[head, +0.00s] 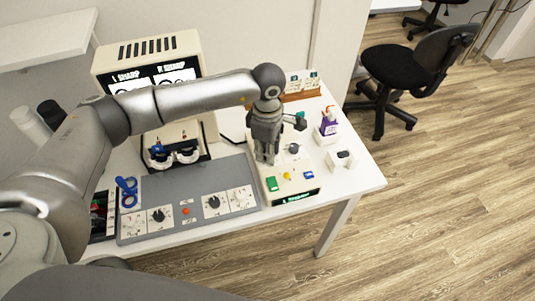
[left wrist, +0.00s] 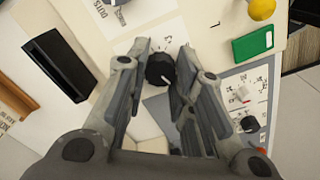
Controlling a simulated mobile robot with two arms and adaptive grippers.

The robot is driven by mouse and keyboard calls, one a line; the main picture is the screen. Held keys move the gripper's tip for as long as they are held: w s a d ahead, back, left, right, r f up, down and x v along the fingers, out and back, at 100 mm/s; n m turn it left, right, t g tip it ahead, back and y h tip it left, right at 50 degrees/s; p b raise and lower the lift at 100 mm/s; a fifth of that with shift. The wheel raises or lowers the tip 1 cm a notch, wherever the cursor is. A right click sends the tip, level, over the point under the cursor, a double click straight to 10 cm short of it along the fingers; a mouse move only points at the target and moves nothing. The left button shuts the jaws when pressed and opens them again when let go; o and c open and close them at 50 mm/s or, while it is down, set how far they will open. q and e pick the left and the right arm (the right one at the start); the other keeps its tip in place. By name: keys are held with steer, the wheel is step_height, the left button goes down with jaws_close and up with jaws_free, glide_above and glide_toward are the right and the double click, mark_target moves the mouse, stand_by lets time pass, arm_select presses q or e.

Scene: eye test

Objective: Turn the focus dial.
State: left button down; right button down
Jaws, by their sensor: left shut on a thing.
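My left gripper (head: 265,160) points down over the cream control panel (head: 262,194) on the table. In the left wrist view its two fingers (left wrist: 163,58) are closed around a black dial (left wrist: 160,72) with a pale pointer mark. I cannot read a label that names this dial as the focus dial. In the head view the fingers hide it. A second dial (head: 293,149) sits on the same panel to the right of the gripper. A green button (head: 272,184), a yellow knob (head: 287,176) and a blue button (head: 309,175) line the panel's front. My right gripper is not in view.
A grey console (head: 187,186) with several dials and a red button lies left of the panel. Behind it stands a cream machine (head: 102,61) with a lit screen and eyepieces (head: 187,154). A purple-labelled bottle (head: 328,124) and a white box (head: 340,160) stand at the right.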

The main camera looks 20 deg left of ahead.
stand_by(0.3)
arm_select(q)
steer(key=c, duration=1.2)
jaws_free()
step_height(320, 180, up, 12)
